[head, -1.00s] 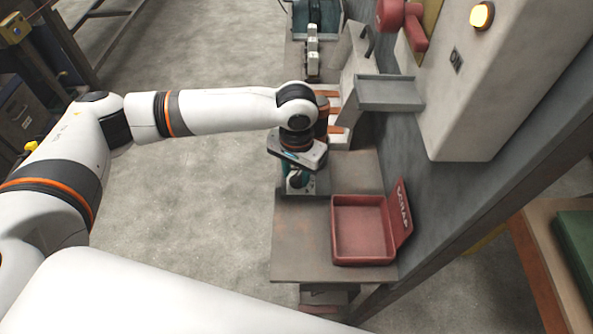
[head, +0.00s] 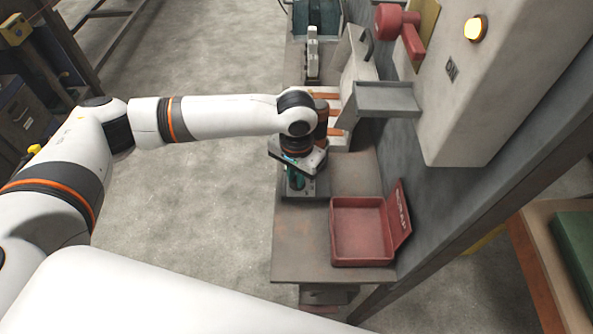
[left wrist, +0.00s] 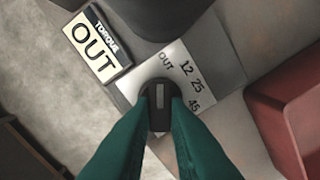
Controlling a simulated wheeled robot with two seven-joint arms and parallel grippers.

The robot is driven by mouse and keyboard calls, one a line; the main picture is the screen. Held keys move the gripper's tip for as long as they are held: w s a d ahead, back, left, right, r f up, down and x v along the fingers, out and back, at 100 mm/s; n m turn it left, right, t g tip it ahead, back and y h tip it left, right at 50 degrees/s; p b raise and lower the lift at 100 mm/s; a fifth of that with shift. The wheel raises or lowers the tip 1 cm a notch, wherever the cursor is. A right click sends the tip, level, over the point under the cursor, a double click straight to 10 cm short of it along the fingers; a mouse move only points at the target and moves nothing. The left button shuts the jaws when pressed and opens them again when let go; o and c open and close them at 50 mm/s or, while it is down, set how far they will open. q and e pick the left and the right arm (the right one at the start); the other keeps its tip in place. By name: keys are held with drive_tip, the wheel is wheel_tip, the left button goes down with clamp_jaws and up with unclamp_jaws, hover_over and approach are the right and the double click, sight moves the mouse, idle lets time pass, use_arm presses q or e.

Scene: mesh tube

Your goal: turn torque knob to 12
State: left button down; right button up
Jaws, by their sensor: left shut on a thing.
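The torque knob (left wrist: 159,106) is a black round knob with a light pointer mark. It sits on a pale dial plate (left wrist: 205,78) printed OUT, 12, 25 and 45. The mark points up the picture, close to OUT and left of 12. A sign (left wrist: 96,45) beside it reads TORQUE OUT. My left gripper (left wrist: 159,112), with green fingers, is shut on the knob, one finger on each side. In the head view my left gripper (head: 295,180) points down over the bench, and my wrist hides the knob. My right gripper is not in view.
An open red scrap box (head: 361,232) stands on the bench (head: 300,250), close to the dial. A grey cabinet (head: 480,90) with a lit yellow lamp (head: 475,28) and a red lever (head: 398,25) rises at the right. Open floor lies left of the bench.

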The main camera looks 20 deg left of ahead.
sight(317, 137)
use_arm(q)
drive_tip(key=m+p, duration=0.1)
drive_tip(key=p, duration=0.1)
drive_tip(key=m+p, duration=0.2)
drive_tip(key=shift+r+m+p, duration=0.25)
drive_tip(key=shift+m+p, duration=0.05)
drive_tip(key=shift+a+f+m+p, duration=0.1)
drive_tip(key=shift+m+p, duration=1)
drive_tip(key=shift+m, duration=0.1)
drive_tip(key=shift+w+f+m+p, duration=0.1)
drive_tip(key=shift+m+p, duration=0.25)
drive_tip(key=shift+m, duration=0.15)
drive_tip(key=c, duration=1.4)
unclamp_jaws()
wheel_tip(317, 137, up, 12)
drive_tip(key=b, duration=0.1)
